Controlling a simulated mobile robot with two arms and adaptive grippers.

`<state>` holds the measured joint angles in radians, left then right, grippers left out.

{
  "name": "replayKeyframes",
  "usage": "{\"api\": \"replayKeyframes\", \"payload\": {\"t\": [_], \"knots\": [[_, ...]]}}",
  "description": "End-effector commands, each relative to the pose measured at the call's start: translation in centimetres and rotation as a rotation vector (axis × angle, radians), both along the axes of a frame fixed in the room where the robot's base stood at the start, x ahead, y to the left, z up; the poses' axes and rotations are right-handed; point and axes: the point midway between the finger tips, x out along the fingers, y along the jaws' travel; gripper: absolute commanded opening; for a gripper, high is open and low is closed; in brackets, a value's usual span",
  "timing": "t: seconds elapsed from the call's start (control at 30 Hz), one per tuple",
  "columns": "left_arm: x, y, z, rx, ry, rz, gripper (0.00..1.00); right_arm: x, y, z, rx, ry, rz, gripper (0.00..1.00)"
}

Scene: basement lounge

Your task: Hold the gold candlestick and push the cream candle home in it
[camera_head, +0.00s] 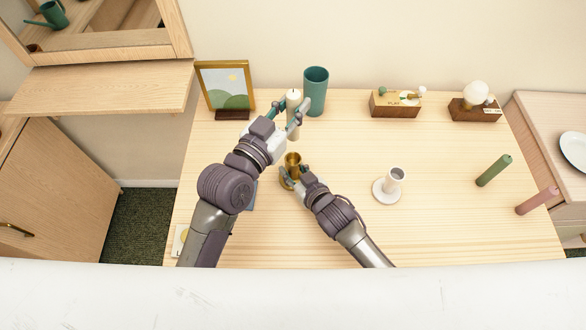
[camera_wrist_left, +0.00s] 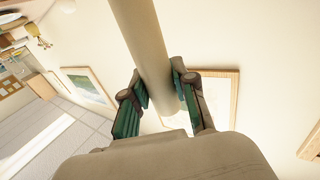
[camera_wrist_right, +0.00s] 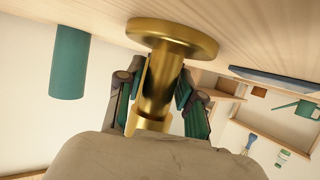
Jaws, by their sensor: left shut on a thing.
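The cream candle (camera_head: 293,98) stands upright in my left gripper (camera_head: 291,114), which is shut on it. In the left wrist view the candle (camera_wrist_left: 143,45) runs between both fingers. The gold candlestick (camera_head: 293,160) stands on the table with its cup up, nearer to me than the candle. The candle appears apart from the cup. My right gripper (camera_head: 295,181) is low at the candlestick. In the right wrist view its fingers lie on either side of the gold stem (camera_wrist_right: 160,85); whether both press on it I cannot tell.
A teal cup (camera_head: 316,92) stands close behind the candle, with a picture frame (camera_head: 225,88) to its left.

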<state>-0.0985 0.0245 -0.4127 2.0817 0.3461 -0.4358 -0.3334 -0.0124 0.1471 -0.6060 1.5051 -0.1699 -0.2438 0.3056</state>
Motion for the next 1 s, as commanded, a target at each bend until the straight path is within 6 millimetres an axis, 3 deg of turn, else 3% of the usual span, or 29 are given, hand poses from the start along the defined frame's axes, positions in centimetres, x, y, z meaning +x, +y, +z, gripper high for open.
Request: {"api": "replayKeyframes", "payload": {"t": [0.03,0.17,0.2,0.47,1.0], "knots": [[0.0,0.0,0.0,-0.001,-0.001,0.0,0.0,0.0,0.0,0.0,0.0,0.0,0.0,0.23],[0.0,0.0,0.0,-0.001,-0.001,0.0,0.0,0.0,0.0,0.0,0.0,0.0,0.0,0.02],[0.0,0.0,0.0,-0.001,-0.001,0.0,0.0,0.0,0.0,0.0,0.0,0.001,0.0,0.0],[0.0,0.0,-0.5,0.0,0.0,0.003,0.0,0.0,0.0,0.0,0.0,0.001,0.0,0.0],[0.0,0.0,-6.6,0.002,0.003,0.048,0.0,0.0,0.0,0.0,0.0,0.001,0.0,0.0]]}}
